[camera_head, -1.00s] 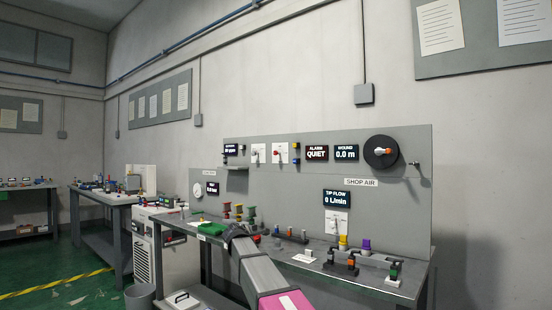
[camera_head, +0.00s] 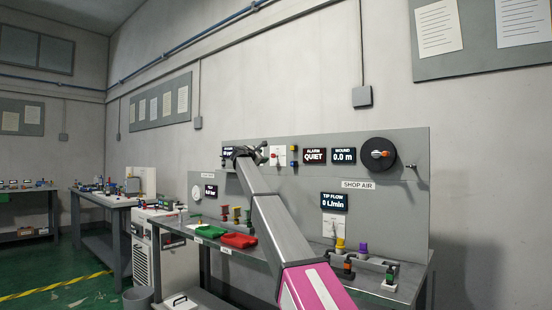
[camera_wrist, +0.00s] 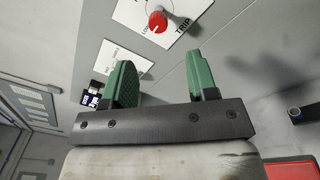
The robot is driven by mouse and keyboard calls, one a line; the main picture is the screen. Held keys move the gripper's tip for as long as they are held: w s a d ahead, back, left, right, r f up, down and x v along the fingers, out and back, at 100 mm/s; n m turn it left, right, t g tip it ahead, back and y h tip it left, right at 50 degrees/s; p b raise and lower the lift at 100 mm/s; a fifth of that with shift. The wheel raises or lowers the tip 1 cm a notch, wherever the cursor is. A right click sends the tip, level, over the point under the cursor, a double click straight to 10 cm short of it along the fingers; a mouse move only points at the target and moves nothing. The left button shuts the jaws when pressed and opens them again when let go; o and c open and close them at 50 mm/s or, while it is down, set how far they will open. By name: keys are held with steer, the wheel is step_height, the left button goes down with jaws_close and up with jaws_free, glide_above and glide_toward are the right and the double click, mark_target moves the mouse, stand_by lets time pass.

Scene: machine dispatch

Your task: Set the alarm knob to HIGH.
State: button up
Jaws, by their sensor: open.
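A red knob (camera_wrist: 158,22) sits on a white plate near the top of the wrist view. The plate is lettered "TRIP", with what looks like "LOW" beside the knob; the rest is cut off. In the head view a red-marked knob (camera_head: 275,155) shows on the panel, just left of the alarm display (camera_head: 315,156), which reads QUIET. My gripper (camera_wrist: 159,60) is open and empty, its green fingers apart and short of the red knob in the picture. In the head view my gripper (camera_head: 244,153) is at the panel and hides the other knob there.
The grey panel (camera_head: 380,215) rises behind the bench. Red (camera_head: 239,240) and green (camera_head: 210,231) trays lie on the bench below my arm. A reel (camera_head: 379,153) and the wound display (camera_head: 343,155) are farther right. A small dark cylindrical part (camera_wrist: 296,113) shows at right in the wrist view.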

mark_target(272, 156)
steer(key=x, duration=1)
steer(key=shift+w, duration=0.3)
steer(key=shift+d, duration=0.1)
steer(key=c, duration=0.9)
